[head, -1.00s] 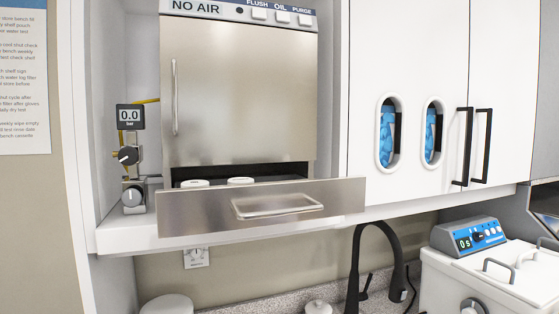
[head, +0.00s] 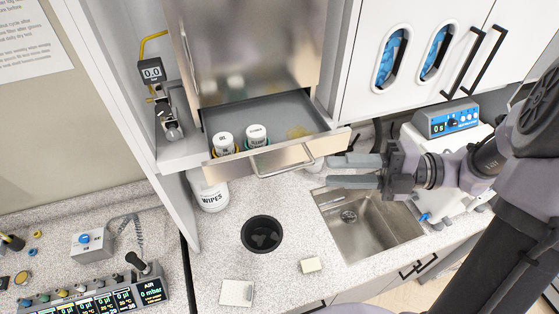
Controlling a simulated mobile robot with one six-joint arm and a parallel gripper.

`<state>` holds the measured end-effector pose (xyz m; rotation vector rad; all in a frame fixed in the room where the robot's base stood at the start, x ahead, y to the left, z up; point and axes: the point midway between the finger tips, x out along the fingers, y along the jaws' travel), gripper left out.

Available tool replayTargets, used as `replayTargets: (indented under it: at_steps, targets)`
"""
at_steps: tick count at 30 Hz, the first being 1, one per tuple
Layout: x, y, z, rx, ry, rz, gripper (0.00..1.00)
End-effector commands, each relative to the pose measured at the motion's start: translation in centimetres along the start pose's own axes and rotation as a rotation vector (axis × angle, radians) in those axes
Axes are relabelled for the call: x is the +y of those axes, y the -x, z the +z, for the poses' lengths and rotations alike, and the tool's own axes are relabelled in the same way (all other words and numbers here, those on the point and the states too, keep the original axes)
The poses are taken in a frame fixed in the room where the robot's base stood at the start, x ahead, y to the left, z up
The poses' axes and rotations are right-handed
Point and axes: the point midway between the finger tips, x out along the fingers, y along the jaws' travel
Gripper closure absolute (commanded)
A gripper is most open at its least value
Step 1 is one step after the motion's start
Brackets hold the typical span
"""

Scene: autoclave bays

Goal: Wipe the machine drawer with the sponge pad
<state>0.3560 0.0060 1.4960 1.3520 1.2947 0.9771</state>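The machine drawer (head: 228,158) is pulled out below the steel machine door. A yellowish smear (head: 299,132) shows on the right part of its floor. Two white-lidded containers, one on the left (head: 223,142) and one nearer the middle (head: 257,136), stand inside. A small cream block (head: 311,265), which looks like the sponge pad, lies on the counter, apart from my gripper. My gripper (head: 329,171) is open and empty, fingers pointing left, right of the drawer's front and seen over the counter and sink area.
A flat pale pad (head: 236,292) lies at the counter's front edge. A black round opening (head: 262,234), a wipes tub (head: 210,194) and a sink (head: 362,226) are nearby. The drawer handle (head: 284,162) sticks out. A control panel (head: 95,300) sits at lower left.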

Motion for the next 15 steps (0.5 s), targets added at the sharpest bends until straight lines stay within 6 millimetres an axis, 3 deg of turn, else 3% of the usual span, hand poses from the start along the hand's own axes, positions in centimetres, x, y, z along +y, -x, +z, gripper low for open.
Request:
replayTargets:
  at_steps: [3,9,15]
  targets:
    - [0.1,-3.4,-0.2,0.005,0.0,-0.001,0.7]
    - [0.1,-8.2,-0.2,0.005,0.002,-0.002,0.7]
    - [0.1,-11.0,-0.1,0.003,0.003,-0.002,0.7]
